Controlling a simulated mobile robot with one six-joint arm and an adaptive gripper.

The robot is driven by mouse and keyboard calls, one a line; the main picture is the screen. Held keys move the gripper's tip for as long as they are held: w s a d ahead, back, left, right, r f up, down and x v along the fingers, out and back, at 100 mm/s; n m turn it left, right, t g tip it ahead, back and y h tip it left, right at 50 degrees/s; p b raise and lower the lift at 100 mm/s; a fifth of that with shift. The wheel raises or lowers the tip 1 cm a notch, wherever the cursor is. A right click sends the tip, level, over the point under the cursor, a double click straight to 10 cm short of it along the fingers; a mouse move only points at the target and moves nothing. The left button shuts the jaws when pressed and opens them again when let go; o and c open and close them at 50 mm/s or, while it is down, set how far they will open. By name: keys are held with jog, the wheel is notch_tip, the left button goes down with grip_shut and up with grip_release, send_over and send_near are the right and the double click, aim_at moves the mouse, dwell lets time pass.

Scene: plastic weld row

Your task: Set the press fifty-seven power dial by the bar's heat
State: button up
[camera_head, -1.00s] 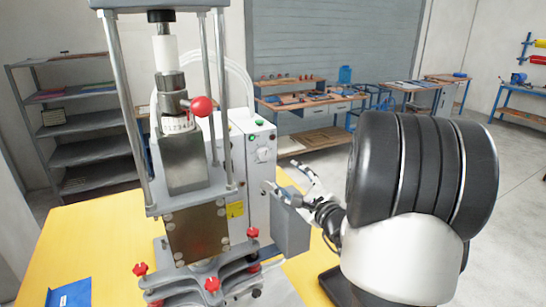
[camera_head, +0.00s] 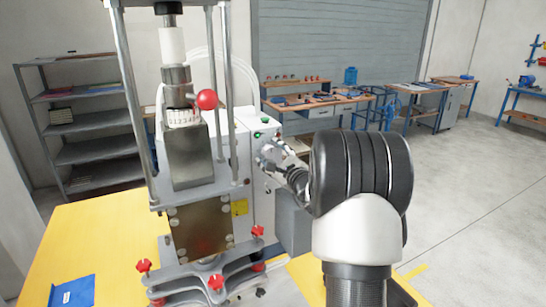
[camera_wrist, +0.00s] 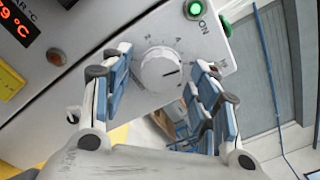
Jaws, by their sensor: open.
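The white press (camera_head: 262,200) stands on a yellow table. Its round white power dial (camera_wrist: 161,70) has a pointer mark facing right in the wrist view; the scale letters are too blurred to read surely. My gripper (camera_wrist: 160,62) is open, its fingers on either side of the dial; I cannot tell if they touch it. In the head view my gripper (camera_head: 270,155) hides the dial. A red display (camera_wrist: 18,22) is cut off and shows a number ending in 9 °C. A brass-brown plate or bar (camera_head: 204,228) shows a faint reddish patch, glow or reflection unclear.
A lit green ON lamp (camera_wrist: 194,8) sits beside the dial, and a small switch (camera_wrist: 73,114) sits lower left. A blue card (camera_head: 72,292) lies on the yellow table (camera_head: 110,235).

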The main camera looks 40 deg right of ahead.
jog(key=shift+c, duration=0.2)
jog(key=c, duration=1)
jog(key=shift+m, duration=1.5)
jog(key=o, duration=1)
jog(key=shift+o, duration=0.2)
